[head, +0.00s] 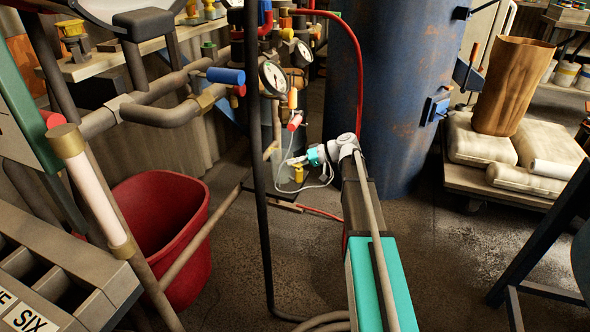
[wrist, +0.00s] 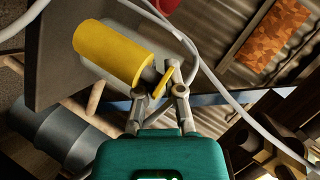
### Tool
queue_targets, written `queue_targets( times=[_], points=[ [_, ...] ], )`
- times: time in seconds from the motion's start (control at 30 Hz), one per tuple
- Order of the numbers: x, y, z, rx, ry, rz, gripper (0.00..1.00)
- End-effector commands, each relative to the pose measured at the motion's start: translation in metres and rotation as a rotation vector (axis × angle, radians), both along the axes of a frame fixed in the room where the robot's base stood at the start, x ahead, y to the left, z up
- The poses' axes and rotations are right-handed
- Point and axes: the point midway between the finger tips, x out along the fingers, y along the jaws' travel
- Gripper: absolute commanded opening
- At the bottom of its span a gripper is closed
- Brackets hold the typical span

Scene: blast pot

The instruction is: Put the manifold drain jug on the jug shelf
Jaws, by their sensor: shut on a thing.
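The jug (wrist: 108,50) is a yellow cylinder in the wrist view, lying slanted across the picture, with a small yellow handle beside it. My gripper (wrist: 161,82) is shut on that handle, one finger on each side. In the head view my gripper (head: 297,160) is small and far off, in front of the pipe manifold and left of the blue vessel. A bit of yellow (head: 298,178) shows just below it, probably the jug. I cannot make out the jug shelf for certain in either view.
A pipe manifold with gauges (head: 272,77) stands beside my gripper. A black upright post (head: 262,200) is left of my arm. A red bin (head: 165,225) sits on the floor at left. A blue vessel (head: 390,90) stands behind. A pale hose (wrist: 190,48) loops near the jug.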

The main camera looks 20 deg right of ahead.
Motion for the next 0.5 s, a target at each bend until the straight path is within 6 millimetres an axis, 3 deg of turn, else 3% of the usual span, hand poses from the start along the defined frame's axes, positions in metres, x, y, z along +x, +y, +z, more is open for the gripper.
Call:
queue_targets(
  times=[0.5],
  points=[
    [0.0000,-0.0008,-0.0055,0.000,0.000,-0.001,0.00]
  ],
)
